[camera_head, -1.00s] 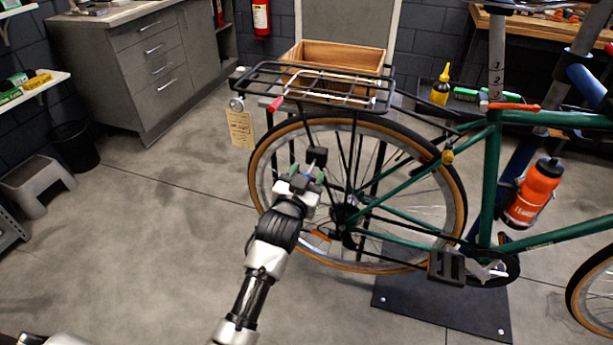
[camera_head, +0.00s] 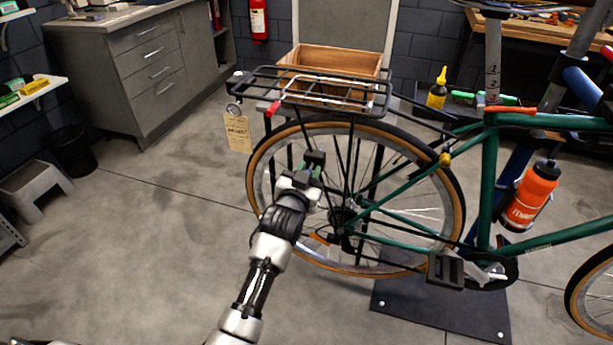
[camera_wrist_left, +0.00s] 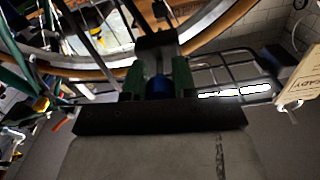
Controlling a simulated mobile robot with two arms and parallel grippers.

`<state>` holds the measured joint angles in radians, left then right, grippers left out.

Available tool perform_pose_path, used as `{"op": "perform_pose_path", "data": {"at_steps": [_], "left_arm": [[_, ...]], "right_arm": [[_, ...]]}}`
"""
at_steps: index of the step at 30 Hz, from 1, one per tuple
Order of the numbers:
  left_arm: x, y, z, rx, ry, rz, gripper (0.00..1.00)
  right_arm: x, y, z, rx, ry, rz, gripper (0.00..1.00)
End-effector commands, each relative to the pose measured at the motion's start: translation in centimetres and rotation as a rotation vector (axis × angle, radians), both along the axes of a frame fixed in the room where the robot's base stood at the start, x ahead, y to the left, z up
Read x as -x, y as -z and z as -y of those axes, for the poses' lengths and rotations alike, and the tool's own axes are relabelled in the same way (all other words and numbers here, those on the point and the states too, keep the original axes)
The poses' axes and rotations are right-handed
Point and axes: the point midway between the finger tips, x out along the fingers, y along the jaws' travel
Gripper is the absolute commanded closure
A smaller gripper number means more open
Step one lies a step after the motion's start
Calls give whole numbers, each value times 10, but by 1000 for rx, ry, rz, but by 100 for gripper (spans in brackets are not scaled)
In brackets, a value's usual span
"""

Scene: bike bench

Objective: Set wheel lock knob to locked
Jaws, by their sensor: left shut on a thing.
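The bike's rear wheel (camera_head: 258,190) stands upright in the middle of the head view. My left gripper (camera_head: 310,172) is in front of the wheel's left part. In the left wrist view its green fingers (camera_wrist_left: 158,82) are shut on a small blue part (camera_wrist_left: 157,90), seemingly the wheel lock knob. A dark block (camera_wrist_left: 155,43) sits just beyond the fingers; it also shows in the head view (camera_head: 316,157). The fingers hide most of the blue part, and I cannot read its setting.
The rear rack (camera_head: 262,78) with a hanging paper tag (camera_head: 237,133) is above the wheel. The green frame (camera_head: 487,185) and pedal (camera_head: 446,270) are to the right. A dark base plate (camera_head: 430,308) lies below.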

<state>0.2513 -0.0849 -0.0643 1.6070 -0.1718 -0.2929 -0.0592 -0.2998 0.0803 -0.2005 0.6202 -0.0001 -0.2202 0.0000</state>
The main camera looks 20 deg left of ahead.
Motion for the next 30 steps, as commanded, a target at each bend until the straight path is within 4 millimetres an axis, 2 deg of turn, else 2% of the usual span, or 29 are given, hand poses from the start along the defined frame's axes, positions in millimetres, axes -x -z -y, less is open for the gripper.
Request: {"op": "perform_pose_path", "data": {"at_steps": [3,4,9,20,23,30], "left_arm": [[0,1,0,0,0,-1,100],[0,1,0,0,0,-1,72],[1,1,0,0,0,-1,47],[7,1,0,0,0,-1,47],[19,1,0,0,1,-2,47],[68,1,-2,0,1,-3,47]], "right_arm": [[0,0,-1,-2,0,0,36],[0,0,-2,-2,0,0,36],[0,0,-2,-2,0,0,36],[0,0,-2,-2,1,0,36],[0,-1,-2,-2,1,0,36],[0,-3,-1,-2,1,0,36]]}}
